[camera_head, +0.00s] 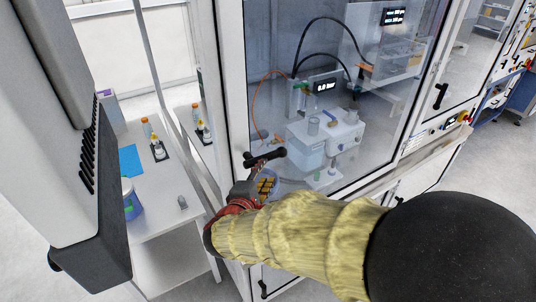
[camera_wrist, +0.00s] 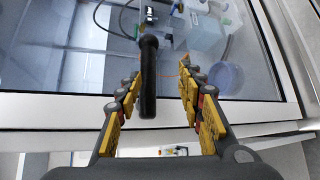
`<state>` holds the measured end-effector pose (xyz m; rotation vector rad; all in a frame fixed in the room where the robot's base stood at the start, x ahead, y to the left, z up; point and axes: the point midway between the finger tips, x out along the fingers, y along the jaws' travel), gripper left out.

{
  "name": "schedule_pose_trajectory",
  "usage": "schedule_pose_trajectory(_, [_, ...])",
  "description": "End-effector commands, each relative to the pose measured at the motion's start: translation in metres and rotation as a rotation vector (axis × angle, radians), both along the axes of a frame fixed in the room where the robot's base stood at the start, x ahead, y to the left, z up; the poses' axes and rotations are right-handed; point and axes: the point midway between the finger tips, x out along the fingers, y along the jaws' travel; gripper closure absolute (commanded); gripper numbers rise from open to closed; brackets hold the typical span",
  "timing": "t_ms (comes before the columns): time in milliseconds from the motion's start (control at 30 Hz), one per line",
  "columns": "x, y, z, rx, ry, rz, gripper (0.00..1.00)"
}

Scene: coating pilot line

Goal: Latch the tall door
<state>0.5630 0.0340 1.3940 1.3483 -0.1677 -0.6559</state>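The tall door (camera_head: 232,75) is a white-framed glass panel, and its frame also shows in the wrist view (camera_wrist: 60,108). Its black handle (camera_head: 266,157) lies nearly level across the left frame edge in the head view. In the wrist view the handle (camera_wrist: 148,80) is a dark bar between my gripper's fingers, nearer the left one, with gaps on both sides. My gripper (camera_head: 264,183) is open just below the handle in the head view; its yellow-padded fingers show in the wrist view (camera_wrist: 162,88). I cannot tell whether the door sits fully against its frame.
Behind the glass stand a white bench device (camera_head: 325,135), hoses and a display. Left is a white table (camera_head: 160,215) with bottles, a blue sheet and a tub. Another door handle (camera_head: 440,96) is at right. A lower black handle (camera_head: 262,288) sits below my gripper.

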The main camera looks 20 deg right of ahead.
Motion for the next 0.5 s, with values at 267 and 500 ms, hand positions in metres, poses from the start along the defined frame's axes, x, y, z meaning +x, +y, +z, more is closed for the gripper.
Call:
schedule_pose_trajectory(267, [0.015,0.0,0.012,0.047,-0.086,0.01,0.62])
schedule_pose_trajectory(500, [0.044,-0.019,0.005,0.046,-0.083,0.008,0.62])
